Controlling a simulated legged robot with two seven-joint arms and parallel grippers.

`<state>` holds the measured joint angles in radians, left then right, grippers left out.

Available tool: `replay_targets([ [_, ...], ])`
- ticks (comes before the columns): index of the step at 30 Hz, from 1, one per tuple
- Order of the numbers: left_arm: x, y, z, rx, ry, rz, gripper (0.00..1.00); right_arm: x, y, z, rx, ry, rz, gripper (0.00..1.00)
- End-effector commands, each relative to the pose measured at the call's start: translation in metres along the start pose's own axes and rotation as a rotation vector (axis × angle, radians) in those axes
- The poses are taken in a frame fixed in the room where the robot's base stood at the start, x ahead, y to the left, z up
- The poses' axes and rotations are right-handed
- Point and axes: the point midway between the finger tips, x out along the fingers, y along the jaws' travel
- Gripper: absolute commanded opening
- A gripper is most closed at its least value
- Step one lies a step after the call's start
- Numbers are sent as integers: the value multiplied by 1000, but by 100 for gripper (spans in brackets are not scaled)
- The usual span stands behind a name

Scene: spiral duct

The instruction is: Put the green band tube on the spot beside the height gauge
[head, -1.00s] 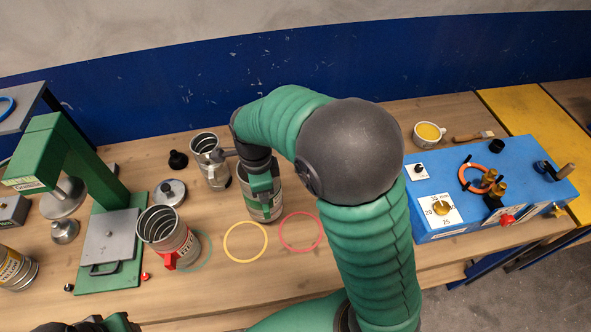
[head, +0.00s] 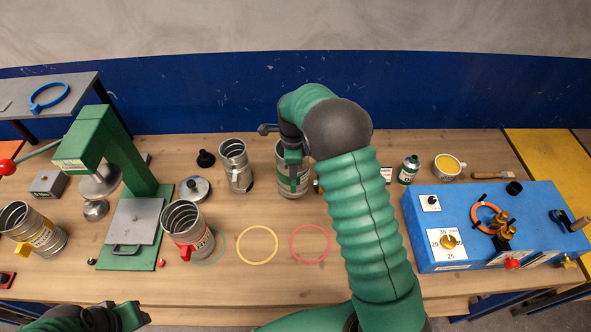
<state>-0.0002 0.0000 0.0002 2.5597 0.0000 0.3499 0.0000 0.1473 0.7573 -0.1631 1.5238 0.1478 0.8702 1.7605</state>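The green band tube (head: 293,187) is a grey metal tube standing upright on the wooden bench, behind the coloured rings. My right gripper (head: 291,158) comes down over it from above and overlaps its near side. The wrist hides the fingertips, so I cannot tell whether they grip the tube. My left gripper (head: 112,318) is low at the bottom left edge, partly cut off, away from the tubes. A green column stand with a grey plate (head: 137,222) stands at the left; I cannot tell whether it is the height gauge.
A red-tagged tube (head: 188,230) stands at the green ring (head: 210,246). The yellow ring (head: 257,245) and red ring (head: 310,243) are empty. A plain tube (head: 236,166) stands left of the green band tube. A blue control box (head: 495,225) occupies the right.

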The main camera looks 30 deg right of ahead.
Motion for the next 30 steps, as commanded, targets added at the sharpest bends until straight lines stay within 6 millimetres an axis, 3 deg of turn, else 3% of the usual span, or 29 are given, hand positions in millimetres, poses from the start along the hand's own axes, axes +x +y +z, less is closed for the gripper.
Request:
replay_targets([
  [4,-9,0,-2,0,-1,0,36,2,-12,-6,-2,0,1,0],
  [9,-24,0,-5,0,0,0,36,29,-12,-8,-2,0,5,0],
  [18,-21,0,-5,0,0,0,36,38,-13,-8,-2,-1,-1,0],
  [23,-21,0,-5,0,0,0,36,38,-12,-8,-2,-1,1,22],
  [30,-21,0,-5,0,0,0,36,38,-13,-7,-2,0,1,24],
])
